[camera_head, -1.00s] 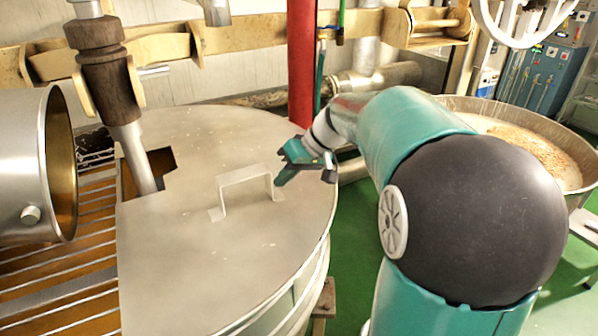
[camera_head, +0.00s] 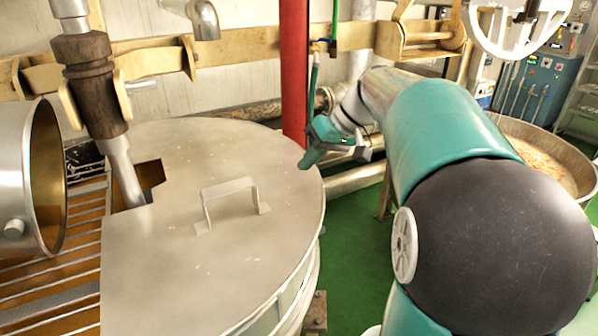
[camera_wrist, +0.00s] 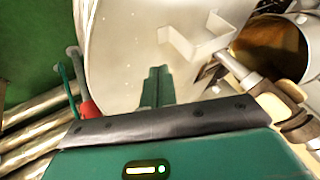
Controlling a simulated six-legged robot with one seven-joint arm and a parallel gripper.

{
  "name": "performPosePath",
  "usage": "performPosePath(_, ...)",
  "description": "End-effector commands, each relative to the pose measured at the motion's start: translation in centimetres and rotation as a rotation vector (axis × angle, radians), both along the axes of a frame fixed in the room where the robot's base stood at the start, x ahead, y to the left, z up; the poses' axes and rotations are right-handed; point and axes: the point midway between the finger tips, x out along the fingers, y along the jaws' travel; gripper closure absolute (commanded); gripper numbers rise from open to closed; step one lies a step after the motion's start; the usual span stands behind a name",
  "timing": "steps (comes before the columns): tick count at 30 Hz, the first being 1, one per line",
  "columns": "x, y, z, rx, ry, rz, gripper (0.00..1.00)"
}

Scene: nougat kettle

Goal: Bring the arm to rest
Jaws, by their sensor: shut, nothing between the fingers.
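My gripper (camera_head: 308,160) is green and grey. In the head view it hangs at the right rim of the big kettle's flat metal lid, to the right of the lid handle. Its fingers are shut and hold nothing. In the wrist view the closed fingers (camera_wrist: 157,86) point toward the pale lid (camera_wrist: 115,40). My arm is bent, with its green links and dark round joint filling the right of the head view.
The kettle lid (camera_head: 180,250) has a raised handle (camera_head: 232,190). A red post (camera_head: 294,80) stands just behind my gripper. A metal drum (camera_head: 30,180) lies at left. An open pan (camera_head: 560,160) stands behind my arm. Green floor (camera_head: 345,235) shows between kettle and arm.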

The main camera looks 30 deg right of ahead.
Motion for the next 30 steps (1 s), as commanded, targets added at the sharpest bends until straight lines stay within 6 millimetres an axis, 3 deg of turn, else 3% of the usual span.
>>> performPosePath(8, -0.4, -0.3, 0.4, -0.001, 0.003, -0.002, 1.00)
performPosePath(13, -2.1, 2.3, 0.2, -0.047, 0.034, -0.021, 1.00)
performPosePath(21, -9.4, 9.6, -2.4, -0.225, 0.091, -0.114, 1.00)
performPosePath(30, -17.4, 13.8, -6.9, -0.391, 0.009, -0.210, 1.00)
